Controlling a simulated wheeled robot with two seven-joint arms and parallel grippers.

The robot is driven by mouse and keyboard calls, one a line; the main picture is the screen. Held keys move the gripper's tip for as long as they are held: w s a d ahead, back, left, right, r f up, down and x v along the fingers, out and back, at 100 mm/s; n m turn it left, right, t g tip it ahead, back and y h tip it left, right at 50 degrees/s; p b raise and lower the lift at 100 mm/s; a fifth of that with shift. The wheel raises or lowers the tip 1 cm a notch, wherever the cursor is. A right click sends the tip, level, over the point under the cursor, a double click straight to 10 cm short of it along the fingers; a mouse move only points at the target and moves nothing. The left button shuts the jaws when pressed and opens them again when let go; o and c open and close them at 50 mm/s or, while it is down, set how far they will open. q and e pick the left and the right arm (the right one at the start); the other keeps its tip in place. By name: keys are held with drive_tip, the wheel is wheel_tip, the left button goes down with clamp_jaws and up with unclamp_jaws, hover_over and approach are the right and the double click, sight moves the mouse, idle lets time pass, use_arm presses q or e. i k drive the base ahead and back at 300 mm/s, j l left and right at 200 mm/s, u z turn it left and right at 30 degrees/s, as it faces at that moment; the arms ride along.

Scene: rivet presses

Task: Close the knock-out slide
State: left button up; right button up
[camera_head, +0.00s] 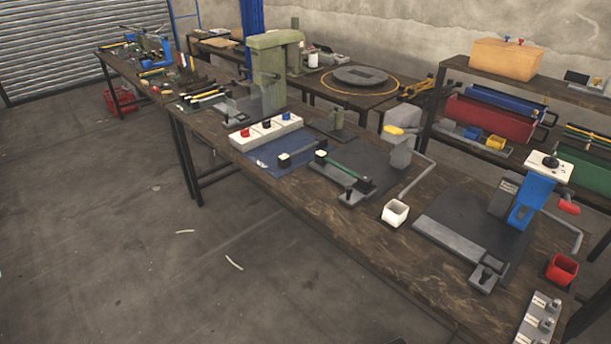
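Neither of my grippers is in view. No part is labelled clearly enough to tell which is the knock-out slide. On the long wooden bench (370,240), a low fixture with a green bar (343,168) between dark end blocks lies on a grey base near the middle. A grey block (400,154) with a bent grey rod stands just behind it. To the right, a blue press (531,200) with a red-tipped lever stands on a dark plate. A long grey bar (463,252) lies along that plate's front, with a small dark clamp-like block (486,276) at its near end.
A white box with coloured knobs (266,131) and a green press (272,75) stand further left. Shelves with toolboxes (490,118) are behind. The floor in front is mostly clear.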

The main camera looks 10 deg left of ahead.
sight(353, 195)
drive_tip(key=i+j, duration=0.25)
drive_tip(key=j, duration=0.15)
drive_tip(key=i+j+z, duration=0.1)
drive_tip(key=i+j, duration=0.2)
drive_tip(key=j, duration=0.15)
drive_tip(key=i+j, duration=0.25)
drive_tip(key=j, duration=0.2)
drive_tip(key=l+z, duration=0.05)
